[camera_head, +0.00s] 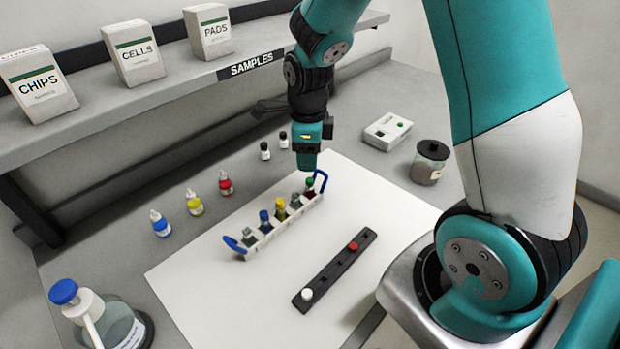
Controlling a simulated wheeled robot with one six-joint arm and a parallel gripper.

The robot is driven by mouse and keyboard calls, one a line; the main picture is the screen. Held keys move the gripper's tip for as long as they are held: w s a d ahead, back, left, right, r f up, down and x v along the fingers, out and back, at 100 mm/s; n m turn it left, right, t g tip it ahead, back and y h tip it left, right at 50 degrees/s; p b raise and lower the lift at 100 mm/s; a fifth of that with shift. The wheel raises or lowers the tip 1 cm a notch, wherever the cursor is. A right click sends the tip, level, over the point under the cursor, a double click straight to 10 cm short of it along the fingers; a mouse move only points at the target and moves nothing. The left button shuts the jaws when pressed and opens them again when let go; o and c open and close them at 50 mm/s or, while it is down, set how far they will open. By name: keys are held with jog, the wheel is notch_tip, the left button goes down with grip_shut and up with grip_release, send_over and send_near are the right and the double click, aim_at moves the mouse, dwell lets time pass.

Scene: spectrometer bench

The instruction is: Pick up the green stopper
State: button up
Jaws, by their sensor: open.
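The green stopper (310,182) tops a vial with dark red contents at the far right end of a white rack (262,243) with blue end handles. My gripper (306,163) points down just above and slightly left of the green stopper, with a small gap in the picture. Its jaws are open and nothing shows between them; the fingertips are small and seen from one side. The rack also holds a vial with a blue stopper (264,215), a yellow vial (281,210) and vials with grey stoppers.
A black strip (328,276) with a white and a red stopper lies in front of the rack. Dropper bottles (194,203) stand to the left. A lidded jar (430,162) and a small white device (387,131) stand right. A shelf (170,95) with boxes hangs behind.

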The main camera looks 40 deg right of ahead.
aim_at(310, 179)
jog(key=shift+s+f+p, duration=0.2)
jog(key=shift+f+p, duration=0.6)
jog(key=shift+f, duration=2.35)
grip_shut()
